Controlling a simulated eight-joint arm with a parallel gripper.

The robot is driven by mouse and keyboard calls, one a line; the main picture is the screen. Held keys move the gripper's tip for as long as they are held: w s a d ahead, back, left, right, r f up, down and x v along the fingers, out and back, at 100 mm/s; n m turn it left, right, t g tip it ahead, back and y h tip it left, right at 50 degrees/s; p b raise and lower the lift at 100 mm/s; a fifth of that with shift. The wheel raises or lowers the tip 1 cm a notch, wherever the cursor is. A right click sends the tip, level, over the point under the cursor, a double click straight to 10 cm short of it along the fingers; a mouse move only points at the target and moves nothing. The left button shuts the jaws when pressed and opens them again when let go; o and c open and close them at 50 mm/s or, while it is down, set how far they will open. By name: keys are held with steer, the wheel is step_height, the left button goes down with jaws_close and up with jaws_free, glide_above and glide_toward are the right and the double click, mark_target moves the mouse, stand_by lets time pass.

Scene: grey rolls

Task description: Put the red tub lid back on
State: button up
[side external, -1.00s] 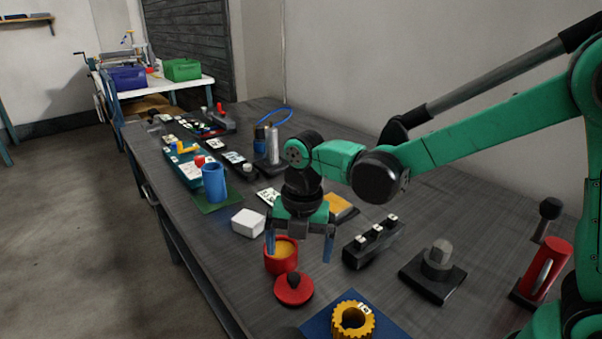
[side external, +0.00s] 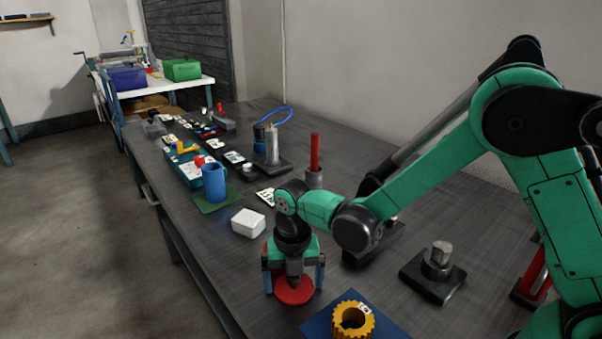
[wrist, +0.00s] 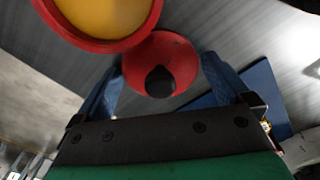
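The red tub lid (side external: 294,292), a round disc with a black knob, lies on the dark bench. In the wrist view the lid (wrist: 172,52) shows between the two blue fingers, with its knob below its middle. My gripper (side external: 293,280) is pointed down above the lid with its fingers apart, one on each side; the wrist view also shows the open gripper (wrist: 161,65). I cannot tell whether the fingers touch the lid. The red tub (wrist: 150,14), open with yellow-orange inside, is beside the lid. In the side view my gripper hides most of the tub.
A yellow toothed ring (side external: 352,322) stands on a blue mat (side external: 320,325) close to the lid. A white box (side external: 248,222) is at the left. A grey peg on a black base (side external: 432,282) and a red rod (side external: 315,152) stand farther right and back.

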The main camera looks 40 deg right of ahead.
steer(key=c, duration=0.8)
steer(key=shift+r, duration=0.1)
step_height(320, 180, up, 19)
steer(key=shift+m, duration=0.8)
steer(key=w+f, duration=0.2)
steer(key=w+d+f, duration=0.1)
steer(key=w+f, duration=0.1)
steer(key=f, duration=0.1)
steer(key=w+d+f, duration=0.1)
steer(key=w+f, duration=0.1)
steer(key=f, duration=0.1)
steer(key=shift+w, duration=0.25)
